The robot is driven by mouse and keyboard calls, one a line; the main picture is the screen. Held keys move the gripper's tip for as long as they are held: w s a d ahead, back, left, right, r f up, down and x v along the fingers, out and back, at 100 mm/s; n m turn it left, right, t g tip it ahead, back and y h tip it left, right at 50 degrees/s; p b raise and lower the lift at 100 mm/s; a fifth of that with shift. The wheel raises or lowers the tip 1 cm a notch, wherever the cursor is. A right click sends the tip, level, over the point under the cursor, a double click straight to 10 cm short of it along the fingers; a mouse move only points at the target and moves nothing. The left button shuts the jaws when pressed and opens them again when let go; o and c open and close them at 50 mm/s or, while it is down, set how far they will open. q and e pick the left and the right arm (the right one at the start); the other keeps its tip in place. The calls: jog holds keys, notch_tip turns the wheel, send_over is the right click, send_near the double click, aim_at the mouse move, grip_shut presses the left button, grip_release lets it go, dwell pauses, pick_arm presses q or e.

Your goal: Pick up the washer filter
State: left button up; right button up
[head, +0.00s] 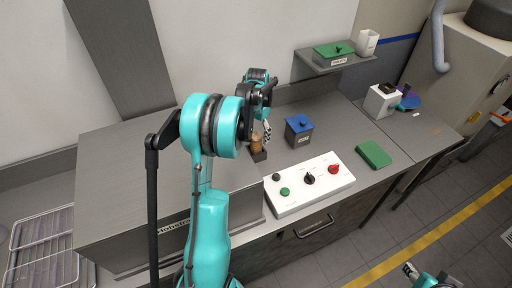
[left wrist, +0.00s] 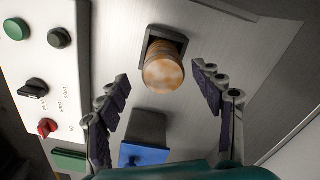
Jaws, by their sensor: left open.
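A tan-brown round cylinder, which looks like the washer filter (head: 257,139), stands in a small dark holder (head: 259,156) on the grey counter. In the left wrist view its round end (left wrist: 164,73) faces the camera, with the dark holder (left wrist: 180,39) around its far side. My left gripper (head: 267,128) is over it, partly hiding it in the head view. In the left wrist view my left gripper (left wrist: 160,78) is open, with a finger on each side of the cylinder and clear gaps to both. My right gripper (head: 411,270) is at the lower right, away from the counter.
A dark box with a blue lid (head: 299,129) stands just right of the cylinder. A white control panel (head: 311,192) with knobs lies in front. A green block (head: 373,154) is further right. A shelf (head: 335,63) hangs behind, and a raised grey cabinet (head: 140,165) is left.

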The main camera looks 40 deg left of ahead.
aim_at(256, 146)
pick_arm(q)
jog(key=f, duration=0.3)
jog(key=f+b, duration=0.1)
jog(key=f, duration=0.1)
jog(key=shift+a, duration=0.25)
jog(key=shift+r, duration=0.1)
jog(key=c, duration=1.3)
